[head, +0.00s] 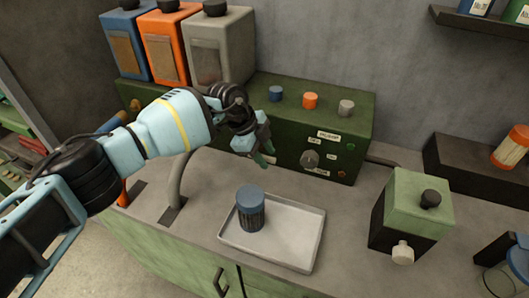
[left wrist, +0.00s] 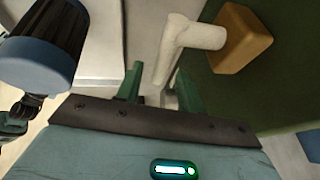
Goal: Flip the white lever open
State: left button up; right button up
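The white lever (left wrist: 190,38) is a bent, L-shaped handle in the left wrist view. It comes off a tan square block (left wrist: 240,38) on the dark green machine (left wrist: 280,85). The lever's lower end lies in the gap between the fingertips of my left gripper (left wrist: 160,80), which is open. I cannot tell whether a finger touches it. In the head view my left gripper (head: 254,150) is at the front of the green machine (head: 330,120), and the lever cannot be made out there. My right gripper is not in view.
A dark ribbed cup with a blue top (head: 250,210) stands on a pale tray (head: 290,250) below the gripper. A green and black box (head: 408,205) with a white knob stands at right. Blue, orange and grey hoppers (head: 165,45) stand behind. Counter between tray and box is clear.

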pick_arm(q)
grip_shut()
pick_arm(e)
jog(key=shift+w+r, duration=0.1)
